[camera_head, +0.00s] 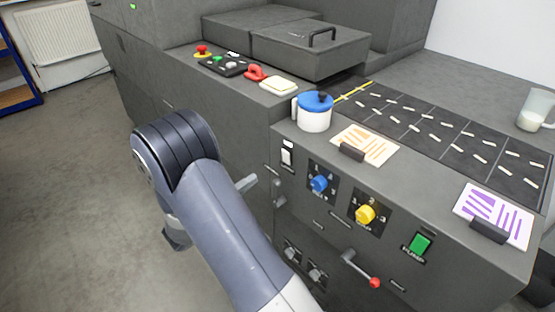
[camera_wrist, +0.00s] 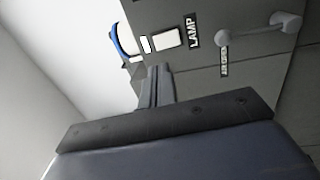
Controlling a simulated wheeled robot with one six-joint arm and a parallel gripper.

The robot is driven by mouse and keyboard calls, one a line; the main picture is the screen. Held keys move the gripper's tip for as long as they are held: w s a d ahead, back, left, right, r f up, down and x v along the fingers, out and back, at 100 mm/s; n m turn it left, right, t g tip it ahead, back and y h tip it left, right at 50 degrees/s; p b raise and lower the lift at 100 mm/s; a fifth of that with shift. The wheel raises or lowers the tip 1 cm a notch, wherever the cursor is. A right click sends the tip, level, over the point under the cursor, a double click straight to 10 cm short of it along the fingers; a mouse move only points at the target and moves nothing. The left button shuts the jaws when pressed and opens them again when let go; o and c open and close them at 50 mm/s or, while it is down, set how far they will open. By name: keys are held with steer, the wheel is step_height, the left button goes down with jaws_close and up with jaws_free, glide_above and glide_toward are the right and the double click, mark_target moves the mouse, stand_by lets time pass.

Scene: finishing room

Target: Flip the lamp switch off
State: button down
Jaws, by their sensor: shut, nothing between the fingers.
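The lamp switch (camera_head: 287,157) is a small white rocker at the upper left of the grey machine's front panel. In the wrist view the white switch (camera_wrist: 164,38) sits beside the LAMP label (camera_wrist: 194,31), with a smaller white piece next to it. I cannot tell which way the rocker is tipped. My gripper (camera_wrist: 156,72) is shut and empty, its fingertips just short of the switch in the picture; contact is not clear.
A blue knob (camera_head: 319,183), a yellow knob (camera_head: 365,213), a green pump switch (camera_head: 420,244) and a red-tipped lever (camera_head: 362,269) share the panel. A grey handle (camera_head: 278,194) is below the lamp switch. A blue-lidded white jug (camera_head: 314,115) stands above. Floor at left is clear.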

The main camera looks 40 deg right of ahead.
mark_target(286, 155)
steer(key=d, duration=0.3)
steer(key=w+d+r+p, duration=0.1)
steer(key=d, duration=0.3)
steer(key=d+p, duration=0.1)
steer(key=d, duration=0.2)
steer(key=shift+w+d+r, duration=0.15)
steer(key=shift+w+d, duration=0.15)
steer(key=shift+d, duration=0.1)
steer(key=shift+d, duration=0.1)
steer(key=shift+d+r+y, duration=0.1)
steer(key=shift+d+y, duration=0.05)
steer(key=shift+y, duration=0.15)
steer(key=shift+a, duration=0.2)
steer(key=s+a+r+b, duration=0.1)
steer(key=s+a+b, duration=0.1)
steer(key=a, duration=1.1)
steer(key=shift+a+r+b, duration=0.3)
steer(key=shift+r+b, duration=0.05)
steer(key=shift+b, duration=0.2)
